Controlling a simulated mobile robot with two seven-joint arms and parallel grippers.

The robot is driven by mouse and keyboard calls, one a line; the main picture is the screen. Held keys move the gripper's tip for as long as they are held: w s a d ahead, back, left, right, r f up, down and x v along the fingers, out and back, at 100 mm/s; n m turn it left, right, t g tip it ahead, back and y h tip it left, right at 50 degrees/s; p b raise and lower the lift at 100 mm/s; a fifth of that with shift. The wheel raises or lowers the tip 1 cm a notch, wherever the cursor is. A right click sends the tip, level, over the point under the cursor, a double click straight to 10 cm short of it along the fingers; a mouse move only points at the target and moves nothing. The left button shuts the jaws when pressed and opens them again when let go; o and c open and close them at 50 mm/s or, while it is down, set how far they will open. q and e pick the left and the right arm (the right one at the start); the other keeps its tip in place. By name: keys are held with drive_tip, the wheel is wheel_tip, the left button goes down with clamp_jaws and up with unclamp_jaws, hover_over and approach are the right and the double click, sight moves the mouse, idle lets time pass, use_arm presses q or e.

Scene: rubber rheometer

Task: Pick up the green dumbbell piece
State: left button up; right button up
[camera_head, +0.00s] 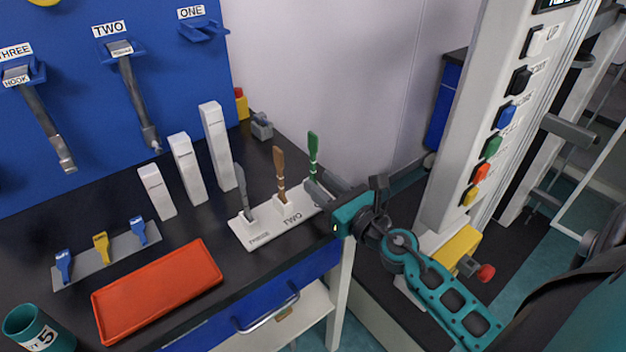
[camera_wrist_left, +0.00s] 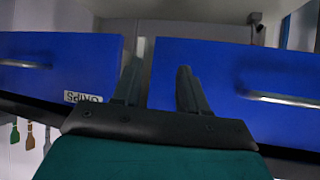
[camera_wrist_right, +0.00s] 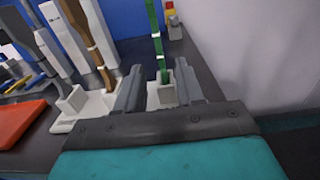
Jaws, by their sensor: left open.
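The green dumbbell piece (camera_head: 313,150) stands upright in the right end of a white holder (camera_head: 262,236) on the dark bench. In the right wrist view the green piece (camera_wrist_right: 157,45) rises from its white slot, in line with the gap between my fingers. My right gripper (camera_head: 318,190) is open and empty, low beside the green piece; whether a finger touches it I cannot tell. In the right wrist view its fingers (camera_wrist_right: 159,88) are apart. My left gripper (camera_wrist_left: 160,85) is open and empty in its wrist view, in front of blue drawers, outside the head view.
A brown piece (camera_head: 279,168) and a grey piece (camera_head: 241,190) stand in the same holder. White blocks (camera_head: 188,170), a red tray (camera_head: 158,292) and a teal cup (camera_head: 38,330) are further left. A wall (camera_head: 330,80) is behind; a machine column (camera_head: 470,130) is right.

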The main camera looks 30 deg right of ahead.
sight(314, 177)
drive_tip(key=w, duration=0.4)
clamp_jaws()
idle(0.4)
